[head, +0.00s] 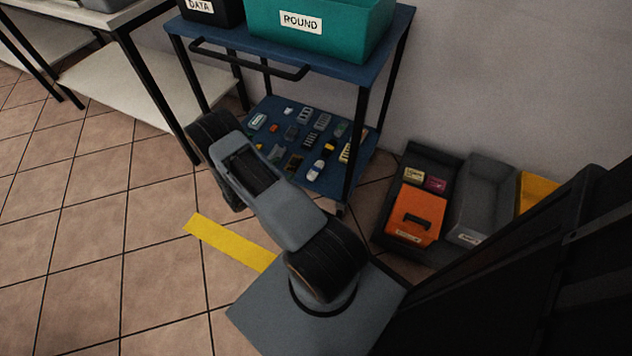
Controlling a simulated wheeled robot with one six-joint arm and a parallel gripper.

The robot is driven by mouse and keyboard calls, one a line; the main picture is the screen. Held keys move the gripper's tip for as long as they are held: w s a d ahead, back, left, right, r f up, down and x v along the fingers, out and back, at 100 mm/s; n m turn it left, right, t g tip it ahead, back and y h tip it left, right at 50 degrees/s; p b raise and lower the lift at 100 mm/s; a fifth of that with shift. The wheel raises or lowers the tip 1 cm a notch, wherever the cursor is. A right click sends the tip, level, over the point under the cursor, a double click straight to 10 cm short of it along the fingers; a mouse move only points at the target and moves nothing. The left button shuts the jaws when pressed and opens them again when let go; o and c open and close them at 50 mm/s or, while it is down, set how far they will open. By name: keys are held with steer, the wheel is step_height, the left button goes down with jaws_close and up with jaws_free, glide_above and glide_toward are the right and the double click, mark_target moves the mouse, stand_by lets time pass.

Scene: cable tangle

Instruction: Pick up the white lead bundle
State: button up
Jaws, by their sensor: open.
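I cannot make out a white lead bundle for certain in the head view. Small pale items lie among the things on the cart's lower shelf (322,187), but they are too small to identify. A teal bin labelled ROUND (350,38) and a dark bin labelled DATA (222,12) stand on the cart's blue top shelf (280,64). The inside of each bin is out of view. My arm is folded in front of the cart and hides part of the lower shelf. My gripper does not show.
A pale bench (140,96) stands at the left. Dark trays with an orange case (416,217) and a yellow bin (537,191) sit by the wall at right. A yellow strip (228,242) marks the tiled floor (90,230), which is clear at left.

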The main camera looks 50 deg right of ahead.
step_height(320, 180, down, 18)
steer(key=s+n+t+h+b, duration=0.1)
steer(key=s+n+t+b, duration=0.2)
steer(key=n+t+b, duration=0.25)
steer(key=b, duration=0.2)
glide_toward(310, 177)
steer(key=d, duration=0.3)
steer(key=shift+w+d+n, duration=0.35)
steer(key=shift+w+d+f+b, duration=0.15)
steer(key=shift+d+b, duration=0.25)
steer(key=shift+d, duration=0.5)
steer(key=shift+w+d+r+b, duration=0.1)
steer(key=shift+w+d+b, duration=0.2)
steer(key=shift+d, duration=0.6)
steer(key=shift+w+d+f+b, duration=0.1)
steer(key=shift+d+b, duration=0.35)
steer(key=shift+d, duration=0.85)
steer(key=shift+c, duration=0.3)
steer(key=c, duration=1)
